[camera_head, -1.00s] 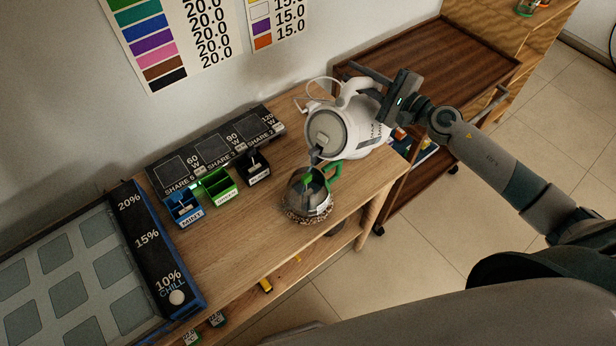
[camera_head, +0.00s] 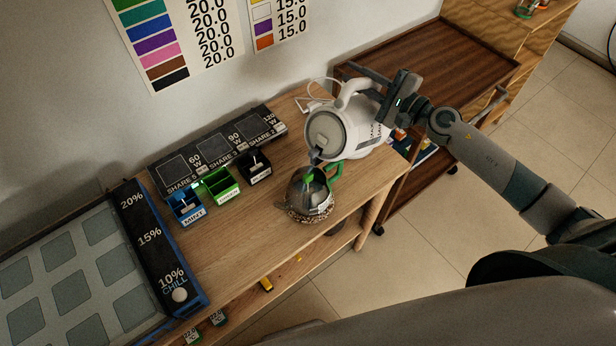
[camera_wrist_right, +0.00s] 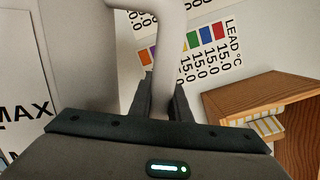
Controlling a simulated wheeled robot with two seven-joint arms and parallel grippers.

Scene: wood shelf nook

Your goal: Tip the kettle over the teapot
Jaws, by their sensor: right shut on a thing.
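The white kettle (camera_head: 341,132) is tilted, its spout end down and to the left, over the teapot (camera_head: 310,197). The teapot is a see-through or metallic pot with a green handle, standing on a speckled round mat (camera_head: 312,215) near the table's front edge. Something green shows inside it. A stream at the kettle's spout cannot be made out clearly. My right gripper (camera_head: 386,97) is shut on the kettle's handle; in the right wrist view the fingers (camera_wrist_right: 163,98) close around the white handle (camera_wrist_right: 166,75). My left gripper is not in view.
Blue, green and black small boxes (camera_head: 221,187) stand left of the teapot, before a dark panel (camera_head: 215,150) with share labels. A tray marked CHILL (camera_head: 150,250) lies at the left. A brown cart (camera_head: 440,70) stands behind the kettle.

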